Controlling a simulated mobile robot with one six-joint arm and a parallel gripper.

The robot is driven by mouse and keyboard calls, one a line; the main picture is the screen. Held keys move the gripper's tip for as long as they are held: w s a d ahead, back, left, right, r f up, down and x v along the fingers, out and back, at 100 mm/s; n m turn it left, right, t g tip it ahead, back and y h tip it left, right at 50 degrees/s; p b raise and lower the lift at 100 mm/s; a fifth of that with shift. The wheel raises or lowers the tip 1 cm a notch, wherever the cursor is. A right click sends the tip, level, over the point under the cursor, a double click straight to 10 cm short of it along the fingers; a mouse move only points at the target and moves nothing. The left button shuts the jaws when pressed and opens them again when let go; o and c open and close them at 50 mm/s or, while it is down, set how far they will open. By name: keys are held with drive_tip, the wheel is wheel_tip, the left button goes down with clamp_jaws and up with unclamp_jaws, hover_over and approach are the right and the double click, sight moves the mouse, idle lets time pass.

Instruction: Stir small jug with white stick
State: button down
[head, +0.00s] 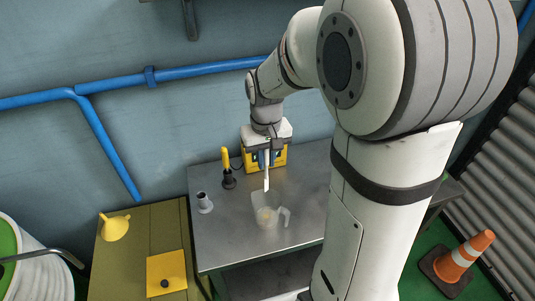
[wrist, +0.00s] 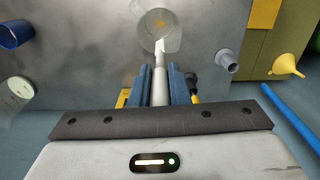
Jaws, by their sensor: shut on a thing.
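My gripper (head: 266,160) is above the metal cart top, pointing down, shut on the upper part of the white stick (head: 267,180). In the wrist view the stick (wrist: 160,76) sits between the two blue fingers of my gripper (wrist: 161,72). The small jug (head: 269,213) is clear, with a handle on its right, and stands upright on the cart with something pale yellow inside. It also shows at the top of the wrist view (wrist: 150,38). The stick's lower tip overlaps the jug's far rim in both views; I cannot tell whether it is inside.
A yellow box (head: 280,158) stands behind my gripper. A yellow-handled tool (head: 226,161) and a grey funnel-shaped piece (head: 204,204) stand on the cart's left. A blue cup (wrist: 15,30) shows in the wrist view. A yellow funnel (head: 115,228) lies on the left bench.

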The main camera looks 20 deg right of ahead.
drive_tip(key=shift+f+b, duration=5.3)
drive_tip(key=shift+f, duration=2.05)
drive_tip(key=shift+d, duration=0.1)
